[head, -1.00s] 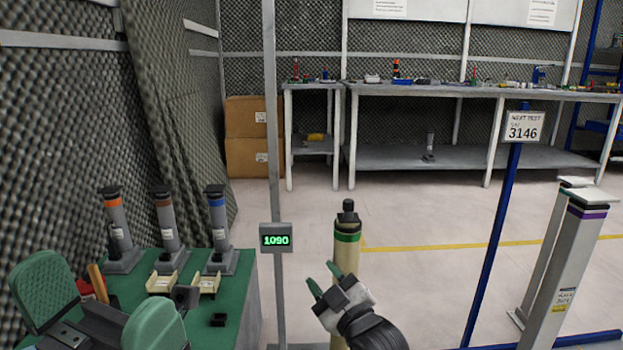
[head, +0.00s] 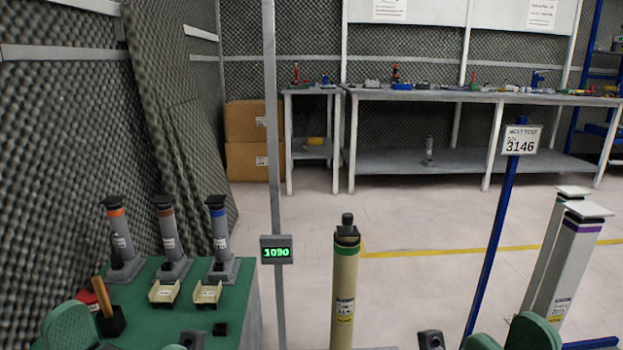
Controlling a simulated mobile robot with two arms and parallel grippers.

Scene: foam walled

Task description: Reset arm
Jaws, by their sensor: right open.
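My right gripper (head: 507,337) is at the bottom edge, right of centre. Its two green finger pads are apart, with nothing seen between them. My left gripper (head: 120,338) is at the bottom left, over the near part of the green table. Its green pads are also apart, and most of it is cut off by the frame. A tall cream tube (head: 344,290) with a green band and black cap stands upright between the grippers, clear of both. Its lower end is out of view.
Three grey tubes with orange, brown and blue bands stand on the green table (head: 240,305), behind two cream trays. A post with a 1090 display (head: 276,250) stands beside it. A blue post (head: 492,240) and two pale columns (head: 572,255) stand right. Open floor lies behind.

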